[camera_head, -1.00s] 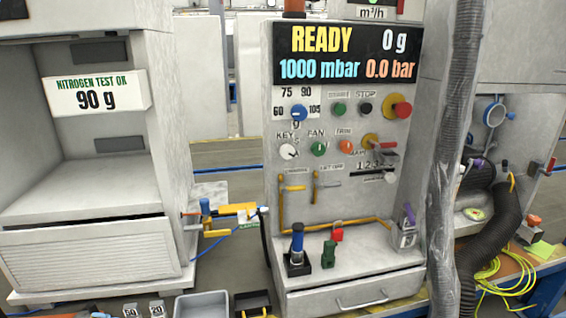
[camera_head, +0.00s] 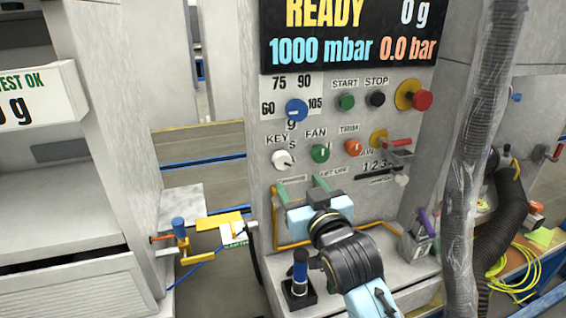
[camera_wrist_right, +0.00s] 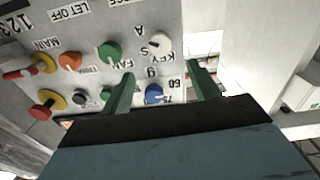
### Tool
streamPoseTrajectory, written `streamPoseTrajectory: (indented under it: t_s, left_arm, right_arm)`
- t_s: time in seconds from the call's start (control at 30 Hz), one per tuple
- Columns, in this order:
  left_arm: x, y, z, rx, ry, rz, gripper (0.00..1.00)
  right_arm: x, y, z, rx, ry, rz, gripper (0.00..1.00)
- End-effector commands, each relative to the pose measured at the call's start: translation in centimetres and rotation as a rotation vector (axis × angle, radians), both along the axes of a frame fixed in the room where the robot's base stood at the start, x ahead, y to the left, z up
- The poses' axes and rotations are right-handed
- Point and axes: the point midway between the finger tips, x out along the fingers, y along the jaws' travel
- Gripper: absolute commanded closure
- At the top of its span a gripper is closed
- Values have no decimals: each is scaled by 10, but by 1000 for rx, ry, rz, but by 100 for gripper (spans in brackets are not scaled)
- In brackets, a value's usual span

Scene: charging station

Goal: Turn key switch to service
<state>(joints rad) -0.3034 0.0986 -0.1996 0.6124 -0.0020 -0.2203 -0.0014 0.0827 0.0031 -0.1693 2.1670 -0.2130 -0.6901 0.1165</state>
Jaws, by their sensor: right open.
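The white key switch (camera_head: 283,160) sits on the grey panel under the KEY label, left of the green FAN knob (camera_head: 320,152). An S mark is at its upper right. My right gripper (camera_head: 300,188) is open and empty, just below and in front of the key switch, fingers pointing up toward the panel. My left gripper is not in view.
The blue selector knob (camera_head: 297,110) is above the key switch. START (camera_head: 346,102) and STOP (camera_head: 377,99) buttons, a red emergency knob (camera_head: 422,100) and the TRIM knob (camera_head: 353,147) are to the right.

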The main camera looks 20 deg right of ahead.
Motion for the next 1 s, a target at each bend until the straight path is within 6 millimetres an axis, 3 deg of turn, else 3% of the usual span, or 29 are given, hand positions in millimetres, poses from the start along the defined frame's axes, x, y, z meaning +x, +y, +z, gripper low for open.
streamPoseTrajectory:
  t_s: [0.3,0.5,0.97,1.0]
  left_arm:
    - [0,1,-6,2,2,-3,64]
    - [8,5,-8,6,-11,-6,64]
    - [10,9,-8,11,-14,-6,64]
    - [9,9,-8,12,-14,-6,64]
  right_arm:
    - [67,3,0,1,-1,0,39]
    - [94,4,0,0,-1,1,39]
    - [105,4,0,1,0,1,39]
    - [105,4,0,1,0,1,43]
